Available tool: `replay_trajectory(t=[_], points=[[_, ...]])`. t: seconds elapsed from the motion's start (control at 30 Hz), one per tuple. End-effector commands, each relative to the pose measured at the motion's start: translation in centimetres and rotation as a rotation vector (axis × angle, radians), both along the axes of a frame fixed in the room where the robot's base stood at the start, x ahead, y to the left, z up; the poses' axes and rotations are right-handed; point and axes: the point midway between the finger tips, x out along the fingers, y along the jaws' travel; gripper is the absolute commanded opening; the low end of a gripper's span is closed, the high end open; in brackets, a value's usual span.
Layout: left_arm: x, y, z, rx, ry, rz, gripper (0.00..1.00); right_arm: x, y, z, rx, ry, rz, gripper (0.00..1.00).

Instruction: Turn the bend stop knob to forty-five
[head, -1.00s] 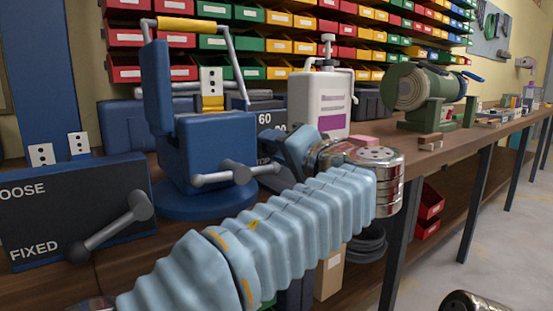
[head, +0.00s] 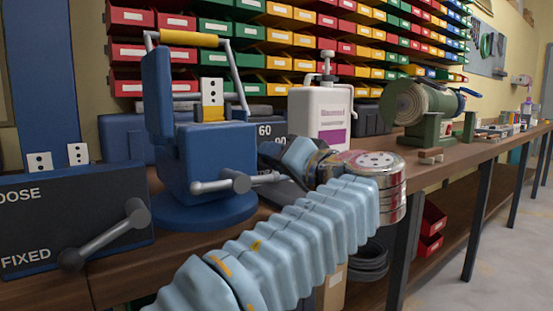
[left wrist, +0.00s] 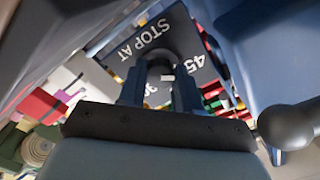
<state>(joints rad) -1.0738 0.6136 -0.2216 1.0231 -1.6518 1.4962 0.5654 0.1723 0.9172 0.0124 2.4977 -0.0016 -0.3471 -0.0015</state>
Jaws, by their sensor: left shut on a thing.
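The bend stop panel (left wrist: 150,48) is a dark plate lettered "STOP AT", with "45" and a partly covered number, in the left wrist view. In the head view, the panel's top edge with "60" (head: 265,130) shows behind the blue bender. The dark round knob (left wrist: 160,64) sits between the two blue fingers of my left gripper (left wrist: 158,90), which is shut on it. A small pale mark shows by the knob; I cannot tell which number it points at. In the head view, my left wrist hides the knob and fingertips. My right gripper is not in view.
The blue bender (head: 205,160) with grey levers stands left of my forearm. A dark panel lettered "FIXED" (head: 60,225) with a lever is at far left. A white pump bottle (head: 320,120) and green machine (head: 430,110) stand behind. Coloured bins line the wall.

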Motion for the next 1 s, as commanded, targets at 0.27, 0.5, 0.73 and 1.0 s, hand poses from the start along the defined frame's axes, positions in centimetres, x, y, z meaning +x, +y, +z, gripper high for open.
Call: replay_trajectory(t=[0.27,0.5,0.73,1.0], points=[[0.0,-0.1,-0.1,0.001,0.002,0.0,0.59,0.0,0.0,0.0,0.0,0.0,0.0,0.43],[-0.1,-0.1,-0.1,0.001,0.002,-0.001,0.59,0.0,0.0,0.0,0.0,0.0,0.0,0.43],[-2.7,-2.1,0.0,0.001,0.001,-0.004,0.59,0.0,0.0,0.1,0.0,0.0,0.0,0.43],[-8.0,-6.0,0.0,0.003,0.001,-0.004,0.59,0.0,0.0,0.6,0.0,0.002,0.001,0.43]])
